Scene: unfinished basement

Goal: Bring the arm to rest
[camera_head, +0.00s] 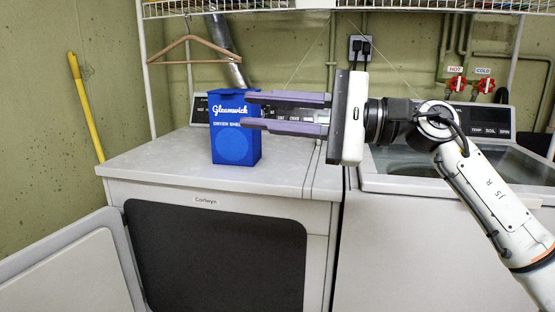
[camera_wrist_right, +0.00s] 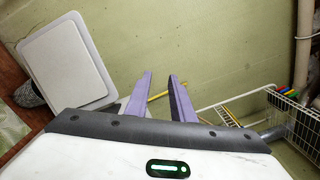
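My right arm (camera_head: 490,190) reaches in from the right in the head view. My right gripper (camera_head: 246,110) points left above the appliance tops, its two purple-grey fingers parallel and apart. Its tips overlap the right edge of a blue box in the picture. The right wrist view also shows the gripper (camera_wrist_right: 160,77) open, with nothing between the fingers. My left gripper and arm are not in view.
The blue dryer-sheet box (camera_head: 232,145) stands upright on the white dryer (camera_head: 150,165). A washer (camera_head: 400,180) is at right. An open white door (camera_head: 65,265) is at lower left. A wire shelf (camera_head: 340,8) with a hanger (camera_head: 195,48) is above. A yellow pole (camera_head: 85,105) leans left.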

